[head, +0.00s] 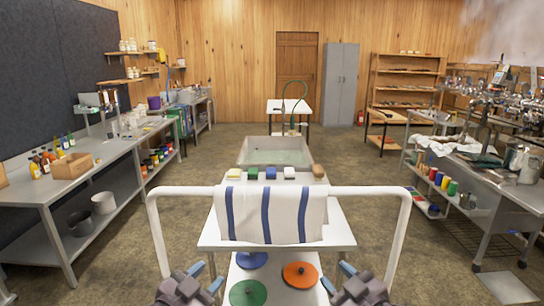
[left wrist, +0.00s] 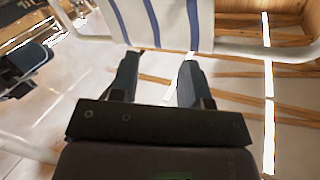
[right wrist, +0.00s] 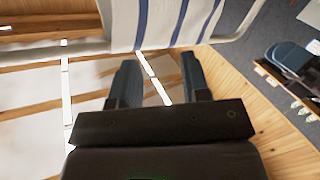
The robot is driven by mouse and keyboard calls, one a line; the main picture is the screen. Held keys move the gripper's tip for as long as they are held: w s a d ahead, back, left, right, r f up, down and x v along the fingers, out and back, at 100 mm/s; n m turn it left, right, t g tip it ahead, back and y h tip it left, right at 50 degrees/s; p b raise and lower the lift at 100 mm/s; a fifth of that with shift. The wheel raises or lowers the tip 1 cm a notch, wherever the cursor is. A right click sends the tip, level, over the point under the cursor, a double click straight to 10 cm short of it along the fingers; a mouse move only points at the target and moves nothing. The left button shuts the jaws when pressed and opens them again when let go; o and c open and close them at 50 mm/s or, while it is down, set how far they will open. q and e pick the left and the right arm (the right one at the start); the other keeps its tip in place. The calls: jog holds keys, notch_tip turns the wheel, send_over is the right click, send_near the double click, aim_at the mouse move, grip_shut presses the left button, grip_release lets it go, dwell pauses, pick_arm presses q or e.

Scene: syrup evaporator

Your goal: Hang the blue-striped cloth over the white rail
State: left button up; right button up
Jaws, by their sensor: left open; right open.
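The white cloth with blue stripes (head: 285,215) hangs draped over the middle of the white rail (head: 362,191) in the head view. Its lower edge hangs free in front of a white cart top. My left gripper (head: 206,276) is open and empty, below and to the left of the cloth. My right gripper (head: 337,276) is open and empty, below and to the right. The cloth's lower part also shows in the left wrist view (left wrist: 170,20) and the right wrist view (right wrist: 165,20), beyond the open fingers and apart from them. The cloth's far side is hidden.
Coloured discs (head: 300,274) lie on a lower shelf below the cloth.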

pick_arm(q)
jog(key=s+a+f+n+g+y, duration=0.2)
jog(key=s+a+f+n+y, duration=0.2)
jog(key=s+a+f, duration=0.3)
jog(key=s+a+f+n+g+y, duration=0.2)
jog(key=s+a+f, duration=0.5)
jog(key=s+f, duration=1)
notch_tip(320, 180, down, 2)
jog(key=n+y, duration=0.1)
jog(key=n, duration=0.1)
jog(key=shift+n+y, duration=0.3)
jog(key=shift+y, duration=0.1)
pick_arm(e)
jog(key=s+d+f+m+g+h, duration=0.2)
jog(key=s+d+f+m+h, duration=0.2)
jog(key=s+d+f, duration=0.3)
jog(key=s+d+f+m+g+h, duration=0.2)
jog(key=s+d+f, duration=0.5)
jog(key=s+f, duration=1)
notch_tip(320, 180, down, 2)
jog(key=m+h, duration=0.1)
jog(key=m, duration=0.1)
jog(key=shift+m+h, duration=0.3)
jog(key=shift+h, duration=0.1)
pick_arm(q)
jog(key=shift+a, duration=0.1)
pick_arm(e)
jog(key=shift+a, duration=0.1)
